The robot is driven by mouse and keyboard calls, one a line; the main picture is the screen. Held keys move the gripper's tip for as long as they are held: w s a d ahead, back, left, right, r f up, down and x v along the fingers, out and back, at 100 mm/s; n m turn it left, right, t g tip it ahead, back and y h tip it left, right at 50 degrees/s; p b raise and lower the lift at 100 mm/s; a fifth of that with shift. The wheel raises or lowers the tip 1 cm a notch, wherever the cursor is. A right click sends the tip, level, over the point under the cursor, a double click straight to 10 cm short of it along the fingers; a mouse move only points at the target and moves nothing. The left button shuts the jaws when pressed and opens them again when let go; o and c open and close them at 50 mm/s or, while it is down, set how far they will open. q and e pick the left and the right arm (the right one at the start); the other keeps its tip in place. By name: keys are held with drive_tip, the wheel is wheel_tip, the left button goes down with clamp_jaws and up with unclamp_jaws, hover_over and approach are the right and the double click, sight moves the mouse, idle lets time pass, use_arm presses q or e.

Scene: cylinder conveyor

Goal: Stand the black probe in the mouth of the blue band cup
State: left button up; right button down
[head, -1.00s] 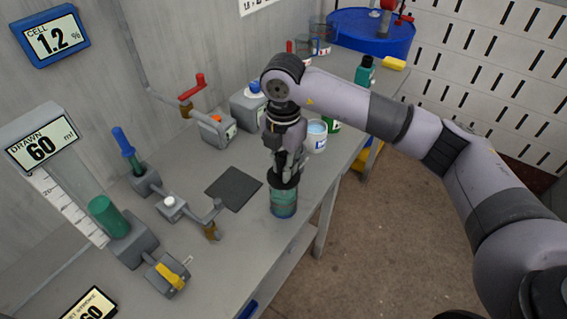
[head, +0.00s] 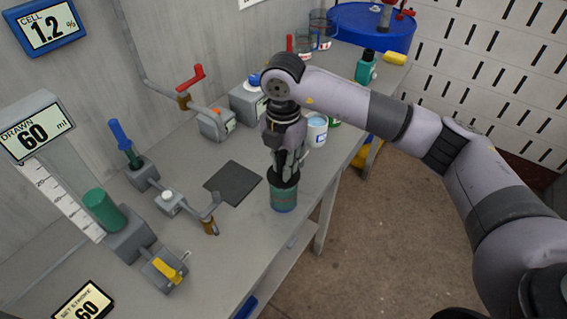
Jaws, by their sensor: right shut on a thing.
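The blue band cup (head: 284,199) is a clear cup with greenish liquid and a blue band low on its side. It stands upright near the bench's front edge. My right gripper (head: 288,172) points down right above it, shut on a black piece that I take to be the black probe (head: 285,181). The probe's wide black part is at the cup's mouth. How deep its lower end reaches inside is hard to tell. My left gripper is not in view.
A dark square mat (head: 233,183) lies left of the cup. A white cup (head: 316,130) stands behind the gripper. Valves, a yellow-handled block (head: 167,270) and a green cylinder (head: 104,210) fill the bench's left side. The front edge is close to the cup.

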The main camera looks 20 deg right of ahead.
drive_tip(key=shift+f, duration=0.15)
drive_tip(key=shift+f+b, duration=0.7)
drive_tip(key=shift+f, duration=0.05)
drive_tip(key=shift+f+b, duration=0.1)
drive_tip(key=shift+b, duration=0.25)
idle(0.5)
drive_tip(key=c, duration=1.4)
unclamp_jaws()
wheel_tip(320, 180, up, 12)
